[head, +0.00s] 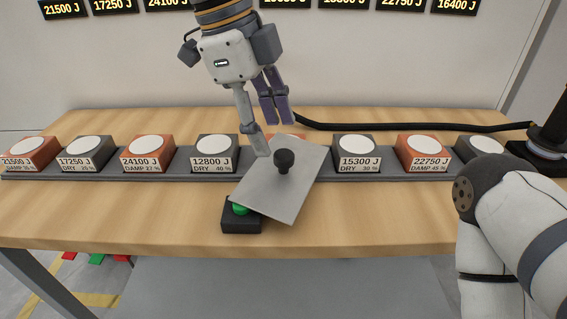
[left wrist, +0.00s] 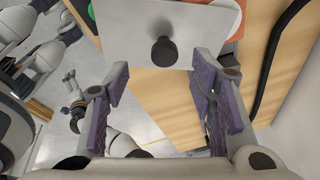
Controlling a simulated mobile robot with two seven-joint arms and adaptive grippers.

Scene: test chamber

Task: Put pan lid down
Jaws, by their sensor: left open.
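The pan lid (head: 300,190) is a flat grey square plate with a black knob (head: 284,160). It lies turned and seemingly tilted across the middle of the row of blocks, its near left part over the green button box (head: 242,222). My left gripper (head: 272,137) is open just behind and above the lid, with nothing between its fingers. In the left wrist view the lid (left wrist: 120,35) and its knob (left wrist: 163,52) are beyond the spread purple-padded fingers (left wrist: 158,80), apart from them. What supports the lid underneath is hidden. My right gripper is not visible.
Several labelled blocks with white round tops stand in a grey rail (head: 110,176) along the wooden table (head: 120,225). A reddish block (head: 290,139) is mostly hidden behind the lid. A black cable (head: 400,127) runs along the back. The table's front left is clear.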

